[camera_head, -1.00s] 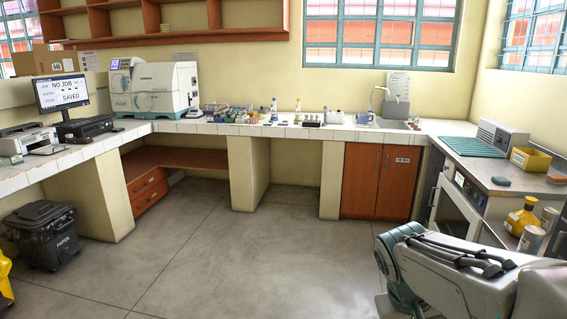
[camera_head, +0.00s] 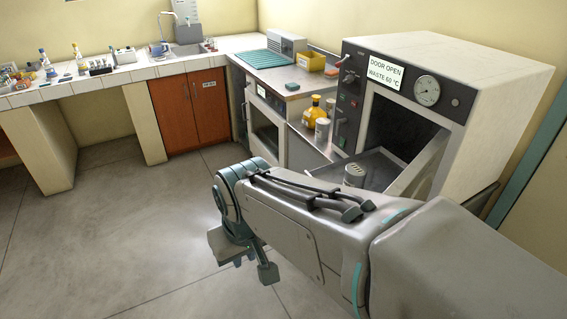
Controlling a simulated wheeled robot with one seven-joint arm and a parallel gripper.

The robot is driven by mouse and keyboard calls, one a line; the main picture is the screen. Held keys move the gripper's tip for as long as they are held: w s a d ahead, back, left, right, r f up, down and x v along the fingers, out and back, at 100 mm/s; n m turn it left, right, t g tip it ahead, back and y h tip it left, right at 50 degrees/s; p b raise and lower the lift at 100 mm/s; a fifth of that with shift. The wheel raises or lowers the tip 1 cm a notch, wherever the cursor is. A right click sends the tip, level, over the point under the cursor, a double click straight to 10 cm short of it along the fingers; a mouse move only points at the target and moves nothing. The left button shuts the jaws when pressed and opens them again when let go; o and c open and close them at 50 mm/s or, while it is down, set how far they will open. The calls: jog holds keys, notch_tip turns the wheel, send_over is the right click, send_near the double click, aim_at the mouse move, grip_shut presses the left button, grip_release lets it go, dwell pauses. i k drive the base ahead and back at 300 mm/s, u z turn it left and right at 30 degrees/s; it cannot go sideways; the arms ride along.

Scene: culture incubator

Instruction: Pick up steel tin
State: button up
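A grey metal tin (camera_head: 354,174) with dark marks on its side or top stands at the open mouth of the right-hand cabinet, partly hidden by my arm. Another grey metal can (camera_head: 322,129) stands on the lower steel surface beside a yellow bottle, with a further can partly visible behind it. I cannot tell from labels which is the steel tin. My gripper (camera_head: 245,262) hangs over the floor at the front left of these, with its fingers apart and nothing seen between them. It is well clear of every can.
The cabinet (camera_head: 500,75) reads "DOOR OPEN, WASTE 60 °C"; its door is lowered. The yellow bottle (camera_head: 313,110) stands near the cans. A steel counter (camera_head: 290,87) carries a yellow bin (camera_head: 310,61) and a grey device. The floor at left is clear.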

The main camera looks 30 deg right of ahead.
aim_at(356, 172)
jog(key=z, duration=1.3)
